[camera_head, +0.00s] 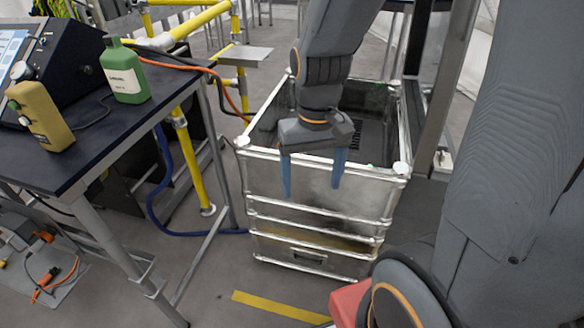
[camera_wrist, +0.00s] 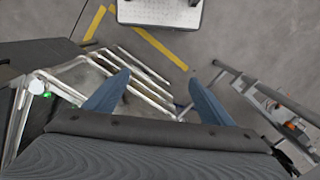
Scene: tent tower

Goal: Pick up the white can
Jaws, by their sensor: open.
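I cannot make out a white can in either view. My gripper (camera_head: 313,182) is open and empty, with its two blue fingers pointing down over the front side of a metal crate (camera_head: 318,208). In the wrist view, my gripper (camera_wrist: 158,80) has its fingers spread apart, with crate rails and grey floor behind them. The crate's inside is dark and partly hidden by my arm.
The floor in front of the crate is clear around a yellow stripe (camera_head: 275,306).

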